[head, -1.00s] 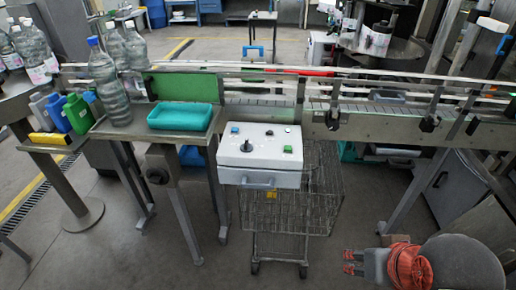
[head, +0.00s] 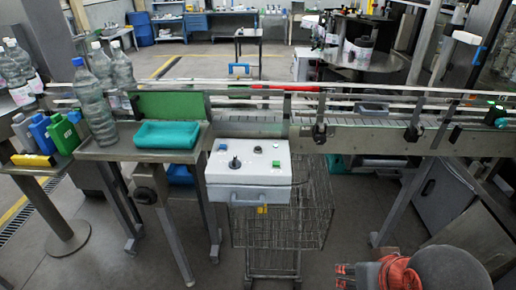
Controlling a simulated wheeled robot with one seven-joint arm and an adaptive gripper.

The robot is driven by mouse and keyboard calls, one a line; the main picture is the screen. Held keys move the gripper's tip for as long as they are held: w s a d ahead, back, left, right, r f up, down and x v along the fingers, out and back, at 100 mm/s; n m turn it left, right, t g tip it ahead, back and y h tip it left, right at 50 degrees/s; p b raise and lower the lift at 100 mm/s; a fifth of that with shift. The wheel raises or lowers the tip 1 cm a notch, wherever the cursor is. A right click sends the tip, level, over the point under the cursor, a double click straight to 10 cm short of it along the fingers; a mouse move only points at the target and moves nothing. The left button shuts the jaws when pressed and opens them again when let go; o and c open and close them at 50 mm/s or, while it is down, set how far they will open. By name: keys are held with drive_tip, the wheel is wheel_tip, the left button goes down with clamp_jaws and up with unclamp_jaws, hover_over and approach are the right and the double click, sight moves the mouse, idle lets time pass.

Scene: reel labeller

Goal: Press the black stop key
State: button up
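A white control box (head: 248,194) hangs at the front of the conveyor, in the middle of the head view. On its top are a blue key (head: 222,147), a black knob (head: 235,162), a green key (head: 276,163) and a small dark round control (head: 257,150). The controls are too small to tell for sure which is the black stop key. My gripper (head: 343,276) is low at the right, well apart from the box and touching no key. Its red-marked tips are small, and I cannot tell how far they are apart.
The conveyor (head: 365,137) with rails runs behind the box. A wire cart (head: 285,215) stands below it. A teal tray (head: 166,135) and clear bottles (head: 93,105) are on the left table. Open floor lies in front.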

drive_tip(key=shift+c, duration=1.2)
clamp_jaws()
idle(0.4)
